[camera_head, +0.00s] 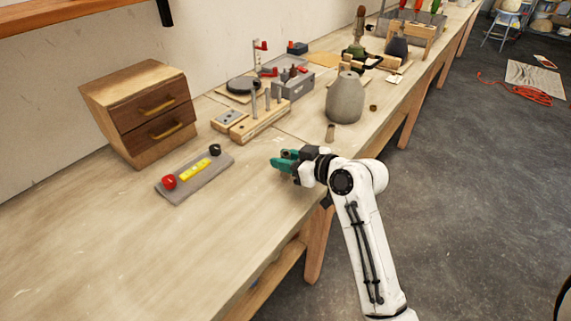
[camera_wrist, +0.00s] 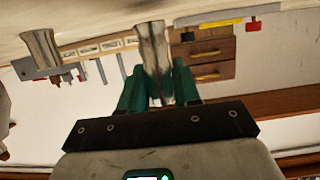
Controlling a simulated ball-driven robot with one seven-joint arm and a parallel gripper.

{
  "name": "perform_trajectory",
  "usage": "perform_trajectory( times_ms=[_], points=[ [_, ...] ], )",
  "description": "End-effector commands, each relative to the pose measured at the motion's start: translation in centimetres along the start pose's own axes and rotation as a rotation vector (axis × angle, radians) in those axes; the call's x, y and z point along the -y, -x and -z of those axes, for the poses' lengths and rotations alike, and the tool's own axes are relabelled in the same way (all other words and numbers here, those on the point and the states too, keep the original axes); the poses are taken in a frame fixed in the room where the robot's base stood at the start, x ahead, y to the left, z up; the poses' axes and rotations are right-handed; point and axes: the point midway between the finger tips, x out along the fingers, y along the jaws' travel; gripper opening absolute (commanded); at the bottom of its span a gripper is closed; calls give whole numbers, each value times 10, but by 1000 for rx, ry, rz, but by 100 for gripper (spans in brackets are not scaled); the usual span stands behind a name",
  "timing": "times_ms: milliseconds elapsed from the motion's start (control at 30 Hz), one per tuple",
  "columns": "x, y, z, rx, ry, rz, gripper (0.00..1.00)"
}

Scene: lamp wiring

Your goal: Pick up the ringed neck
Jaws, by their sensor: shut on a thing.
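My gripper (camera_head: 283,160) has teal fingers and is above the bench near its front edge. In the wrist view, which looks upside down, my gripper (camera_wrist: 158,85) is shut on a greyish-brown neck (camera_wrist: 153,45) with a flared end. I cannot make out a ring on it there. In the head view the held neck is hidden by the fingers. Another similar neck stands on the bench in the head view (camera_head: 331,132), right of my gripper. A neck also shows at the left of the wrist view (camera_wrist: 38,48), apart from my fingers.
A grey vase-like body (camera_head: 345,98) stands behind the standing neck. A pegged wooden block (camera_head: 252,119), a wooden drawer box (camera_head: 140,112) and a grey tray (camera_head: 207,175) with red, yellow and black parts are on the bench (camera_head: 110,250). The bench front left is clear.

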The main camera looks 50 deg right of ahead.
Motion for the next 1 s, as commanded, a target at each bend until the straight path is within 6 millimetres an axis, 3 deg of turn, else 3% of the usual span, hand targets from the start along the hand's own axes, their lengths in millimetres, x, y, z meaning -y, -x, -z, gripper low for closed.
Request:
perform_trajectory(
  times_ms=[167,400,700,1000],
  points=[
    [-5,19,26,-5,4,-3,2],
    [-22,75,61,-4,3,-5,2],
    [-44,137,68,-1,2,-3,2],
    [-51,158,71,0,1,0,2]
  ],
)
